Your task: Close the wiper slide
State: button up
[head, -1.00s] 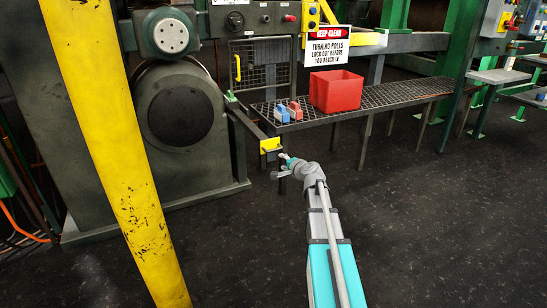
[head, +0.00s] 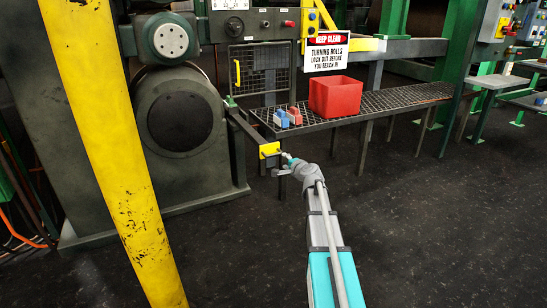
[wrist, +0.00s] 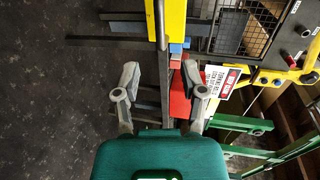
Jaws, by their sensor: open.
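What looks like the wiper slide is a dark bar (head: 246,128) reaching out from the machine, with a yellow end plate (head: 269,150). I cannot tell how far it is pulled out. My gripper (head: 287,157) is just right of the yellow plate. In the wrist view, my gripper (wrist: 157,80) has its two grey fingers spread, with nothing held between them. The yellow plate (wrist: 175,20) is beyond the fingertips, near the top of that view.
A mesh shelf (head: 400,101) behind carries a red bin (head: 335,97) and small blue and red blocks (head: 288,117). A yellow post (head: 110,150) stands at the left. The machine housing (head: 180,115) is behind the bar. Dark floor (head: 450,220) is open on the right.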

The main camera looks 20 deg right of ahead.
aim_at(275, 155)
jog(key=b+x, duration=0.2)
jog(key=x, duration=0.9)
jog(key=shift+s, duration=0.1)
grip_shut()
